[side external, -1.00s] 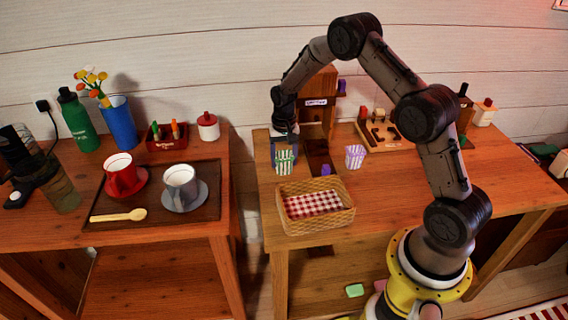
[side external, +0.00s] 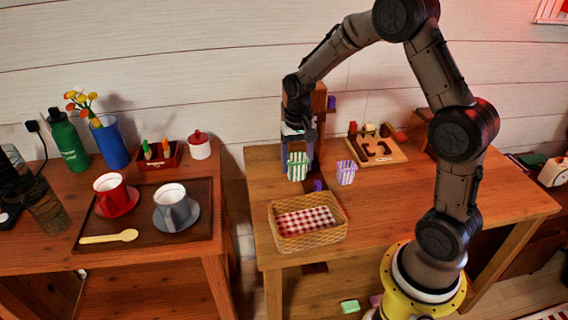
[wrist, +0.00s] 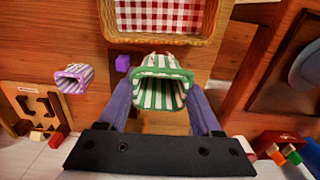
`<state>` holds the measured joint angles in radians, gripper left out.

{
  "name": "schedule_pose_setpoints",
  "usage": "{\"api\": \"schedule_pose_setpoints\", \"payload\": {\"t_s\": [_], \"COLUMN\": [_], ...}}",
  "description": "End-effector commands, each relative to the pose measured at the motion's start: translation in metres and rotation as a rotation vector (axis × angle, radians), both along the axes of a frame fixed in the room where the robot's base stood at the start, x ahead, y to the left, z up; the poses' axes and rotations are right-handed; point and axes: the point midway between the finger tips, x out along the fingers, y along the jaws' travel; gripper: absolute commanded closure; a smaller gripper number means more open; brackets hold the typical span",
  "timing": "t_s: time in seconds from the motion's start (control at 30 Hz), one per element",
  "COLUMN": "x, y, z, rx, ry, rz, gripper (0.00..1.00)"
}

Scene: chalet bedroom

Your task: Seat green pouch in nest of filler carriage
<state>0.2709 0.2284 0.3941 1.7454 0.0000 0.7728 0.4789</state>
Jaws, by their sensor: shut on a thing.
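The green-and-white striped pouch (side external: 297,171) hangs upright below my gripper (side external: 298,153), over the right table's left part. In the wrist view the pouch (wrist: 160,90) is between my two bluish fingers (wrist: 160,103), its green-rimmed open mouth facing the camera. The wooden filler stand (side external: 319,99) is behind my gripper and mostly hidden by it. A small purple block (side external: 318,186) stands on the table in front and shows in the wrist view (wrist: 122,63). The carriage nest cannot be made out. Whether the pouch touches anything below is unclear.
A purple-striped pouch (side external: 346,173) stands just right of the green one. A wicker basket with checked cloth (side external: 308,240) is in front. A wooden tool board (side external: 378,158) lies behind to the right.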

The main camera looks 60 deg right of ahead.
Motion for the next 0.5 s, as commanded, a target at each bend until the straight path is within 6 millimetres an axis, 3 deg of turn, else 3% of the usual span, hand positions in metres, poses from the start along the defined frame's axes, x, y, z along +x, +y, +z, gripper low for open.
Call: {"api": "schedule_pose_setpoints", "payload": {"t_s": [0.23,0.5], "x": [-0.033,-0.04], "y": [0.009,0.008], "z": [0.015,0.023], "rx": [0.0,0.002], "ry": [0.0,0.006], "rz": [0.0,0.073], "gripper": [0.87,0.87]}}
